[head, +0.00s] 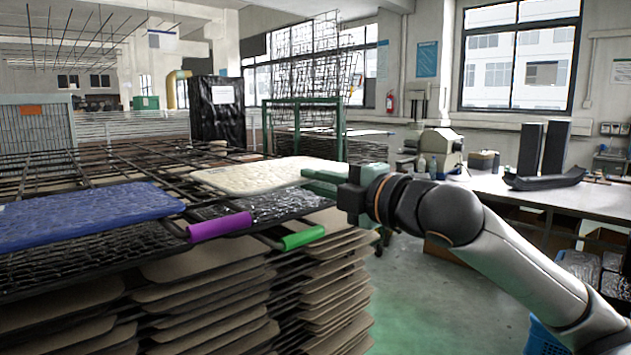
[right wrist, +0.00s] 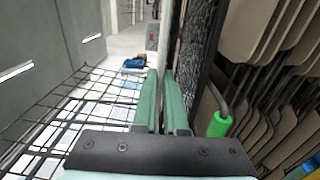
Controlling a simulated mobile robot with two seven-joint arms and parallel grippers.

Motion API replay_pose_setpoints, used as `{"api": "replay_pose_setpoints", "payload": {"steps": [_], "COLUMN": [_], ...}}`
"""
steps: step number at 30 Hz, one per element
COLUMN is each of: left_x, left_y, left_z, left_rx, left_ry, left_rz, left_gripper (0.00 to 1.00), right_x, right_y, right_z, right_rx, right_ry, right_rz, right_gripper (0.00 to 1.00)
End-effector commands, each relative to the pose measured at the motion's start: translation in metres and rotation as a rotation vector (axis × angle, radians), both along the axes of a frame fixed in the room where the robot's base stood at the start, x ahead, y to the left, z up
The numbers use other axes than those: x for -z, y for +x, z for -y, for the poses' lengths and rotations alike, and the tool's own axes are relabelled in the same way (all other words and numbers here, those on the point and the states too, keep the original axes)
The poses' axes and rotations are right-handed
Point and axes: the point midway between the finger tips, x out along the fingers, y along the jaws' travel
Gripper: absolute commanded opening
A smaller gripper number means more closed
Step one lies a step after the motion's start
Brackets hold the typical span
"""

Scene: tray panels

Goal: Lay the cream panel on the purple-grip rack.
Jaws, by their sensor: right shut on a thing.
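The cream panel (head: 255,178) is a pale flat slab, roughly level, over the right part of the dark rods. My right gripper (head: 325,180) is shut on its right edge. In the right wrist view the green fingers (right wrist: 160,103) are closed on the panel, which shows nearly edge-on. The purple grip (head: 220,226) is at the front of its rack, left of and nearer than the panel. I cannot tell whether the panel touches the rods below. My left gripper is out of view.
A blue panel (head: 85,214) lies on the rods left of the purple grip. A green grip (head: 302,238) sits to the right of the purple one and shows in the right wrist view (right wrist: 220,124). Stacked brown sheets (head: 210,315) fill the space below. Open floor lies right.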

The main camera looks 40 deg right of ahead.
Motion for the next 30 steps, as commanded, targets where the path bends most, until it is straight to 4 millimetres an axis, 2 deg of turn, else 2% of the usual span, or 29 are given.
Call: {"api": "replay_pose_setpoints", "payload": {"steps": [28, 29, 30], "left_x": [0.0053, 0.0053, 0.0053], "left_y": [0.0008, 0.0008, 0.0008], "left_z": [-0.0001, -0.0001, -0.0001], "left_rx": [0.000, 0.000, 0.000], "left_ry": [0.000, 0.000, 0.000], "left_rz": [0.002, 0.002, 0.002], "left_gripper": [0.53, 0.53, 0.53], "right_x": [0.0053, 0.0053, 0.0053], "right_y": [-0.0001, -0.0001, -0.0001], "right_z": [0.0001, 0.0001, 0.0001], "right_rx": [0.000, 0.000, 0.000], "right_ry": [0.000, -0.001, -0.001], "right_rz": [0.001, 0.001, 0.001], "right_gripper": [0.00, 0.13, 0.17]}}
